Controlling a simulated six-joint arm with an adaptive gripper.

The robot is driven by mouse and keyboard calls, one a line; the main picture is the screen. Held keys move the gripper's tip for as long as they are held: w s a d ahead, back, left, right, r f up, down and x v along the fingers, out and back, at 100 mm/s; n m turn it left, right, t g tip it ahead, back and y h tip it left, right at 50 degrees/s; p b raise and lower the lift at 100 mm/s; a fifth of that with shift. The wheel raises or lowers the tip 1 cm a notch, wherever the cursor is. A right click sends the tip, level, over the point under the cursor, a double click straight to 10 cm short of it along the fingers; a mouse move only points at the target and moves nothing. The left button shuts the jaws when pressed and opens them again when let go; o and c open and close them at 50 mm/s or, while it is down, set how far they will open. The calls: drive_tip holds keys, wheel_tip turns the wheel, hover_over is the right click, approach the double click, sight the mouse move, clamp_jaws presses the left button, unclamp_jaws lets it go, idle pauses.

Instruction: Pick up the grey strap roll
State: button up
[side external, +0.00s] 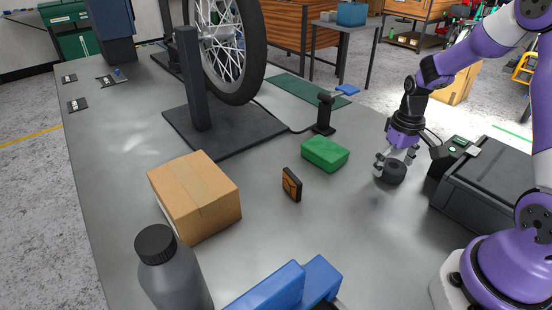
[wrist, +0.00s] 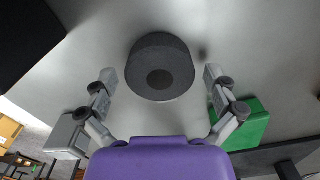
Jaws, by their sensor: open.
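The grey strap roll (side external: 393,173) is a short dark cylinder on the grey table, at the right in the side external view. In the wrist view the roll (wrist: 160,68) lies at the upper middle, between and slightly ahead of my fingers. My gripper (side external: 396,160) points down at the roll, with its fingers open around or just above it. In the wrist view my gripper (wrist: 160,77) has a finger on each side of the roll, with a gap on both sides. Part of the roll's top is hidden by my gripper in the side external view.
A green box (side external: 325,153) lies left of the roll. A black case (side external: 486,190) stands close on the right. A cardboard box (side external: 195,195), a small orange-black item (side external: 291,184), a grey bottle (side external: 170,270) and a blue object (side external: 290,287) are further left and front. A wheel stand (side external: 225,130) is behind.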

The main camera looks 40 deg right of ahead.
drive_tip(key=c, duration=1.1)
